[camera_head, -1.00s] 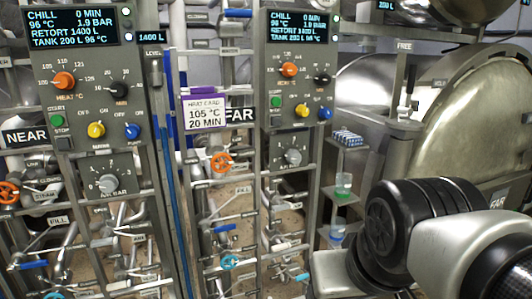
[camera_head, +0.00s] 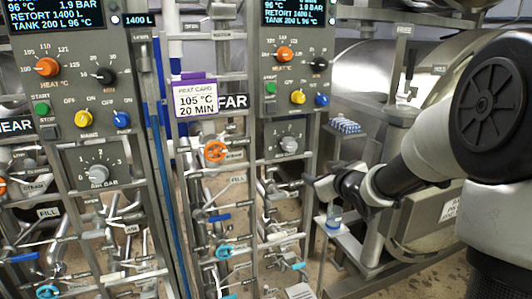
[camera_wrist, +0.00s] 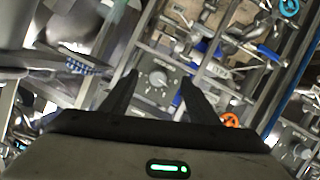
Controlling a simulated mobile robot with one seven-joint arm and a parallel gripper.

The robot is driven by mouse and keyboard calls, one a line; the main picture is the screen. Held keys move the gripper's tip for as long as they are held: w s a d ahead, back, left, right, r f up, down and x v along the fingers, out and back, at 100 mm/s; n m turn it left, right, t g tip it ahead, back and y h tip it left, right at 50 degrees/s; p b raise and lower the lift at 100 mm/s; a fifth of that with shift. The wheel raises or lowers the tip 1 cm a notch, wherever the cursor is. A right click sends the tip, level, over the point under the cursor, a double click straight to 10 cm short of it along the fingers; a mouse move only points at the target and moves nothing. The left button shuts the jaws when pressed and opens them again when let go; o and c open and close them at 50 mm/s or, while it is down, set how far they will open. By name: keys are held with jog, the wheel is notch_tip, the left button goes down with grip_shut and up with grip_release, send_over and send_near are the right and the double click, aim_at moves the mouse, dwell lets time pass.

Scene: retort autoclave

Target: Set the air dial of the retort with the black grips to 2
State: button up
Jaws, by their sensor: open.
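The FAR panel's air dial (camera_head: 289,144) is a grey knob on a grey plate below the coloured switches. The wrist view shows this dial (camera_wrist: 157,78) turned over, between my fingertips and beyond them. My gripper (camera_wrist: 159,82) is open and empty; in the head view my gripper (camera_head: 310,182) is just right of and below the FAR dial plate. The NEAR panel's air dial (camera_head: 97,172) is a similar grey knob at left. The pointer settings are too small to read surely. A black grip (camera_head: 408,61) shows on a post by the retort at right.
An orange valve wheel (camera_head: 215,150) and a heat card (camera_head: 196,98) are left of the FAR panel. Pipes and blue handles fill the space below. A rack of small tubes (camera_head: 345,125) stands right of the panel, near my arm. The large metal retort (camera_head: 362,66) is behind.

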aim_at(292, 147)
jog(key=w+a+t+y, duration=0.1)
jog(key=w+a, duration=0.1)
jog(key=w, duration=0.4)
jog(key=w+a+t+y, duration=0.1)
jog(key=w, duration=0.6)
jog(key=w+a+n+y, duration=0.1)
jog(key=w+a, duration=0.1)
jog(key=w, duration=0.4)
jog(key=shift+w+a+t+y+b, duration=0.3)
jog(key=shift+t, duration=0.1)
jog(key=c, duration=1)
jog(key=shift+c, duration=0.2)
